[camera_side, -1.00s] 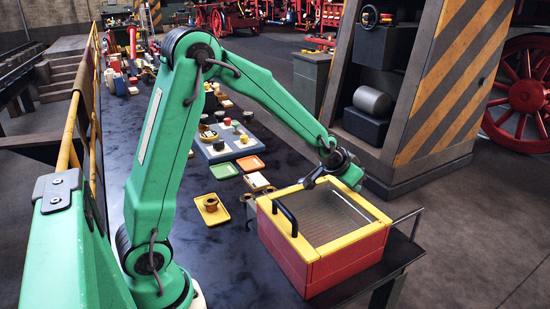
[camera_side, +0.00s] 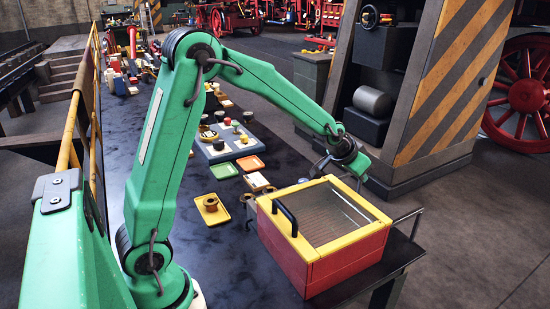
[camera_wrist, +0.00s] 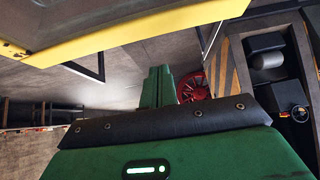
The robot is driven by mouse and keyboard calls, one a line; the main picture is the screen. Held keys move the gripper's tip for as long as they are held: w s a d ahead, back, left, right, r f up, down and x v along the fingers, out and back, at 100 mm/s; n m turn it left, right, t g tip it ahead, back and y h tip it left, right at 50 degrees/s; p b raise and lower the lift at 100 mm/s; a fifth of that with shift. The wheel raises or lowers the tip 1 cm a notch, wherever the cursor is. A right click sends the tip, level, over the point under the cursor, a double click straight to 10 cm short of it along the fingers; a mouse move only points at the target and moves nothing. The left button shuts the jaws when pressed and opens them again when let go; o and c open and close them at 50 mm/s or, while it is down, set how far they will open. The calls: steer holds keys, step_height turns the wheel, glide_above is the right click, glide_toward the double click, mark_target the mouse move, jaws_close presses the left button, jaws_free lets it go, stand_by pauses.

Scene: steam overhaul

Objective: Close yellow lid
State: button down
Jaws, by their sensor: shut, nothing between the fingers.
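A red box (camera_side: 346,264) stands at the near end of the dark bench in the side view. Its yellow-framed lid (camera_side: 345,243) has a clear panel and a black handle (camera_side: 285,216) at the left. The lid appears to lie flat on the box rim, with no gap that I can see. The yellow frame also crosses the top of the wrist view (camera_wrist: 140,30). My gripper (camera_side: 321,168) is just beyond the box's far edge, shut and empty. Its tips are small and dark there, and I cannot tell whether they touch the box.
A yellow tray (camera_side: 211,218) with a brown part, a green tray (camera_side: 223,171) and an orange tray (camera_side: 250,163) lie farther left on the bench. A striped cabinet (camera_side: 440,90) stands behind my gripper. Open floor lies to the right.

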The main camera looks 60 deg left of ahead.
steer(key=v, duration=0.6)
steer(key=shift+s+r, duration=0.25)
steer(key=shift+r, duration=0.05)
steer(key=shift+a, duration=0.15)
steer(key=s+d+r+g, duration=0.1)
steer(key=s+d+r, duration=0.1)
steer(key=s, duration=1.1)
steer(key=s+d+r+g, duration=0.1)
steer(key=s+r, duration=0.1)
steer(key=s, duration=1.2)
steer(key=shift+s+d+h, duration=0.3)
steer(key=shift+d, duration=0.1)
